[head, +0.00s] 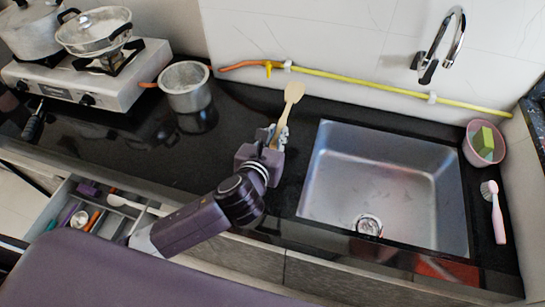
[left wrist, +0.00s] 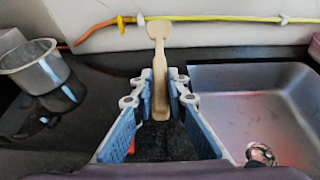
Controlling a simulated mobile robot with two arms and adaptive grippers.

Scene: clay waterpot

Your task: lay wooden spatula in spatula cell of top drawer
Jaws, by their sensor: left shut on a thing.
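The wooden spatula (head: 290,99) is pale wood with a flat broad head pointing toward the back wall. My left gripper (head: 272,136) is shut on its handle, just left of the sink. In the left wrist view the spatula (left wrist: 159,50) stands between the two blue-padded fingers of my left gripper (left wrist: 160,92). I cannot tell whether the spatula touches the counter. The open top drawer (head: 62,192) is at the lower left, with utensils in divided cells. Its near part is hidden by my own body, and I cannot tell which cell is for the spatula. My right gripper is not in view.
The black counter (head: 130,150) is clear left of my arm. A metal pot (head: 186,88) stands near the back, beside the gas stove (head: 90,80). A steel sink (head: 385,180) lies right of my gripper. A yellow hose (head: 360,82) runs along the wall.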

